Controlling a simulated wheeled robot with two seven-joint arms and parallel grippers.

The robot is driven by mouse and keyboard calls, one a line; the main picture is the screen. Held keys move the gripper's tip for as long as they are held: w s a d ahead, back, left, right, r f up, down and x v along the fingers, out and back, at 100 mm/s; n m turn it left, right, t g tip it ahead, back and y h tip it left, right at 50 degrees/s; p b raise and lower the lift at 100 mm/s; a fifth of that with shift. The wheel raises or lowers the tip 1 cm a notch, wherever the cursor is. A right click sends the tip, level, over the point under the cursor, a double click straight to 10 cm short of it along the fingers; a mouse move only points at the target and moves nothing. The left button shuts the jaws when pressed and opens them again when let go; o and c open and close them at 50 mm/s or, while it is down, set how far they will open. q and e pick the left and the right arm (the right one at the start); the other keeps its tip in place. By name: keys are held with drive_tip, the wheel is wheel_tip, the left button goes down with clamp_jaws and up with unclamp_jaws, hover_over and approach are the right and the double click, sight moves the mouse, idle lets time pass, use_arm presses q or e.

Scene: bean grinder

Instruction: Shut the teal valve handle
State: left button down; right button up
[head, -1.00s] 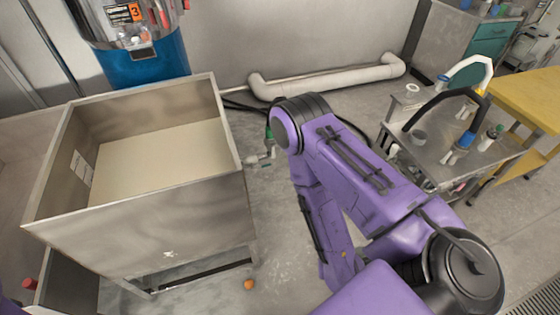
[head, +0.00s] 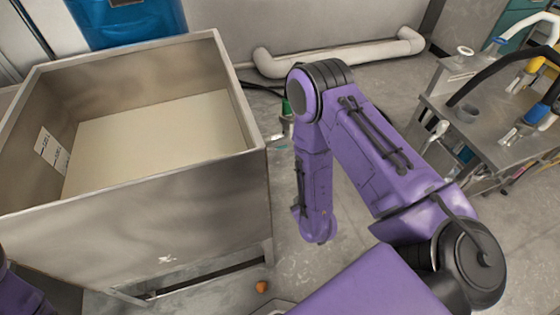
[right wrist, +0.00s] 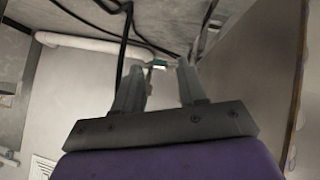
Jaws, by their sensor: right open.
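A small teal piece that looks like the valve handle (right wrist: 163,62) shows in the right wrist view, just beyond and between the fingertips. A green-teal part (head: 287,107) is at the floor behind my right arm in the head view, partly covered by it. My right gripper (right wrist: 159,72) is open, with nothing between its fingers, and points toward the teal piece; contact cannot be told. My left gripper is not in view.
A large open metal bin (head: 255,125) stands at the left. A white pipe (head: 340,60) runs along the wall, with black hoses near the valve. A metal cart (head: 485,125) with tools is at the right. A small orange object (head: 262,287) lies on the floor.

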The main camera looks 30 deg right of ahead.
drive_tip(key=w+d+f+n+t+h+b, duration=0.2)
drive_tip(key=w+f+n+t+b, duration=0.25)
drive_tip(key=w+f+b, duration=0.8)
drive_tip(key=n+t+h+b, duration=0.3)
drive_tip(key=n+h+b, duration=0.25)
drive_tip(key=b, duration=1.35)
approach(282, 147)
drive_tip(key=f+x, duration=0.1)
drive_tip(key=x, duration=0.2)
drive_tip(key=b+x, duration=0.3)
drive_tip(key=x, duration=0.3)
drive_tip(key=shift+w+d+r, duration=0.1)
drive_tip(key=shift+w+d, duration=0.1)
drive_tip(key=shift+w, duration=0.1)
drive_tip(key=shift+w+d+r, duration=0.2)
drive_tip(key=shift+w, duration=0.1)
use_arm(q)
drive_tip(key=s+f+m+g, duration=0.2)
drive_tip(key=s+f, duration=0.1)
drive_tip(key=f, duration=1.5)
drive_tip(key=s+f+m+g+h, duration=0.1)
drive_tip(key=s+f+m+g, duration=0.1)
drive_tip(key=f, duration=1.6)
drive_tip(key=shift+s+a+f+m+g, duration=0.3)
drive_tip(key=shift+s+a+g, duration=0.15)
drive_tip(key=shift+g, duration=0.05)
use_arm(e)
clamp_jaws()
